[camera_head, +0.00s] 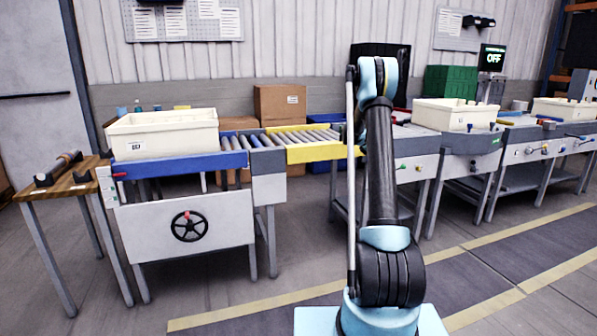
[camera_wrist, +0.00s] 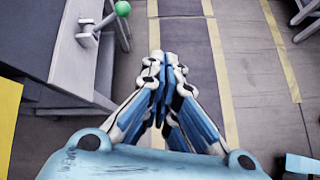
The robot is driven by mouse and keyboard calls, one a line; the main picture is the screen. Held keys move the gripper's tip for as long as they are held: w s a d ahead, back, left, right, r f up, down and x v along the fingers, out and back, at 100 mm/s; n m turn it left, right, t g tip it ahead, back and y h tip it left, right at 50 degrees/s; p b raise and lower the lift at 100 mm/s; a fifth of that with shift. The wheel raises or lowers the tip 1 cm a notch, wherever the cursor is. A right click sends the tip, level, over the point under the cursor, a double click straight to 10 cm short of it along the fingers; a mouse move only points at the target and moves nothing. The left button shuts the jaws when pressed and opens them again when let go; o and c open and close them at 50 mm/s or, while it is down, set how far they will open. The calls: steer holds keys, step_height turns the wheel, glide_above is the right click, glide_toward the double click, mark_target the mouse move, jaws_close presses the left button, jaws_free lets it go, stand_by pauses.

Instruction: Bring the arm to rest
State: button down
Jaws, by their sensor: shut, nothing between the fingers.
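My gripper (camera_wrist: 165,62) shows in the wrist view with its fingertips together and nothing between them. It points down over the floor, beside a grey workbench (camera_wrist: 62,52) with a green-knobbed lever (camera_wrist: 123,9). In the head view my arm stands raised in front of the conveyor line, bent at a joint near the top. The gripper itself is hidden there behind the arm.
A white bin (camera_head: 160,135) sits on the roller conveyor (camera_head: 300,137) at the left. A wooden side table (camera_head: 62,185) holds a dark tool-like item. More white bins (camera_head: 455,114) stand on the benches at the right. The floor (camera_head: 520,245) at the right front is clear.

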steer(key=s+a+r+m+y, duration=0.2)
steer(key=s+a+r+m, duration=0.15)
steer(key=s, duration=0.85)
steer(key=s+a+r+m+y, duration=0.1)
steer(key=s+a+r+m, duration=0.3)
steer(key=s, duration=0.7)
steer(key=s+a+r+m+y, duration=0.25)
steer(key=s+a, duration=0.25)
steer(key=s, duration=0.7)
steer(key=s+a+f+m+y, duration=0.1)
steer(key=s+a+f+m, duration=0.1)
steer(key=s, duration=0.8)
steer(key=s+a+f+m+y, duration=0.1)
steer(key=s+a+f+m, duration=0.2)
steer(key=s, duration=0.7)
steer(key=s+a+f+m+y, duration=0.2)
steer(key=s+a+f, duration=0.4)
steer(key=s, duration=0.5)
step_height(320, 180, down, 3)
steer(key=shift+a+r+m+g, duration=0.2)
steer(key=shift+m+g, duration=0.1)
steer(key=shift+m, duration=0.3)
